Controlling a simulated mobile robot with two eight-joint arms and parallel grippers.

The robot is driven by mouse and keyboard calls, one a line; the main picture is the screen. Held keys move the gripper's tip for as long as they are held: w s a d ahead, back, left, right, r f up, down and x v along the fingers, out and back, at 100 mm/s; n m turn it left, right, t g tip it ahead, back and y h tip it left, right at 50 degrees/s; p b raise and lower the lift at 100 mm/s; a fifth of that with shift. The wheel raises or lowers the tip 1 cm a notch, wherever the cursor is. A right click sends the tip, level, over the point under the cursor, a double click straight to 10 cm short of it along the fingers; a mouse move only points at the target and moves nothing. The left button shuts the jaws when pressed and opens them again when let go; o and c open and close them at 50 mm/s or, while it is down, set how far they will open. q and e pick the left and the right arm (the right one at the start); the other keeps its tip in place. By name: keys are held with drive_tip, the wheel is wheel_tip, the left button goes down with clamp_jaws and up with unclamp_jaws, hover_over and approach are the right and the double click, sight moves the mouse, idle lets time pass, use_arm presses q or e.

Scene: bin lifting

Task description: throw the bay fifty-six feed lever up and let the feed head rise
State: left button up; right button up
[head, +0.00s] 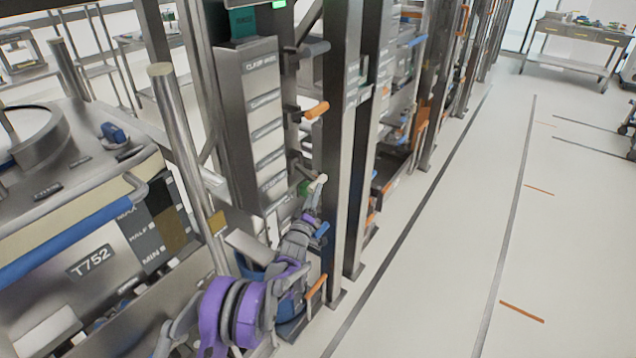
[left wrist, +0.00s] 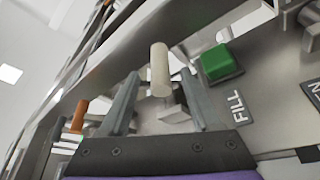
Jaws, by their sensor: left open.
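A lever with a pale cylindrical handle (head: 319,181) sticks out from the steel bay frame in the head view. In the left wrist view the pale handle (left wrist: 159,68) stands between the two fingers, with a gap on each side. My left gripper (head: 313,195) is open around or just short of it; the exact depth is hard to tell. The gripper's fingers (left wrist: 160,82) show spread in the left wrist view. A green button (left wrist: 219,63) marked FILL sits right of the lever. No bay number is readable, and I cannot make out the feed head. My right gripper is out of view.
The floor aisle (head: 440,240) to the right is clear.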

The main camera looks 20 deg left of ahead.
sight(318, 181)
use_arm(q)
drive_tip(key=x, duration=0.5)
clamp_jaws()
idle(1.4)
